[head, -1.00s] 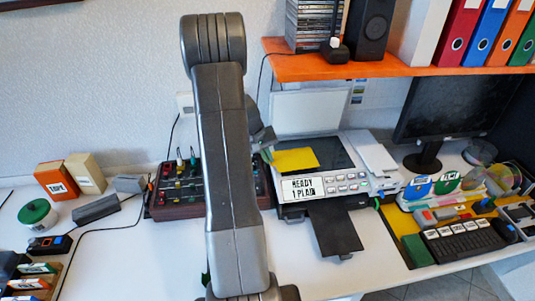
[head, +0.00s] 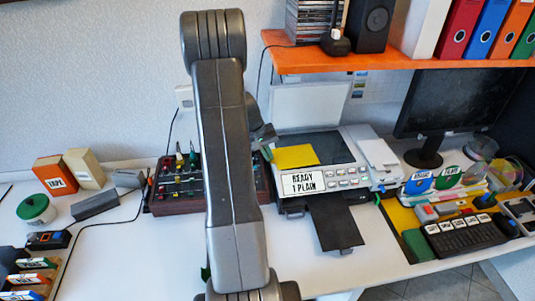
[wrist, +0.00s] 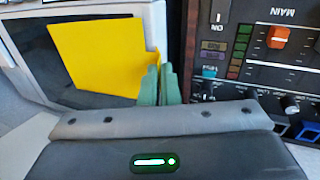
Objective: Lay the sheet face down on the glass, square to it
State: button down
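The yellow sheet (head: 295,157) is over the left part of the printer's dark scanner glass (head: 336,148); the white lid (head: 310,105) stands open behind. In the wrist view the sheet (wrist: 98,58) looks slightly turned against the glass's pale frame (wrist: 100,11). My gripper's green fingertips (wrist: 160,84) are close together at the sheet's edge and appear shut on it. Whether the sheet touches the glass or is held just above it is unclear. My arm hides most of the gripper in the head view.
A mixer with knobs (head: 177,185) stands close left of the printer, beside my gripper in the wrist view (wrist: 260,60). The orange shelf (head: 400,60) hangs above right. A monitor (head: 455,100) and a keypad (head: 465,234) are to the right.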

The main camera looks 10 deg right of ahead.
jog(key=shift+f, duration=0.15)
jog(key=c, duration=1.6)
grip_release()
jog(key=b+v, duration=0.1)
jog(key=v, duration=1.3)
jog(key=shift+d, duration=0.1)
jog(key=shift+f, duration=0.2)
jog(key=p+x, duration=0.1)
jog(key=x, duration=1.2)
jog(key=shift+f, duration=0.15)
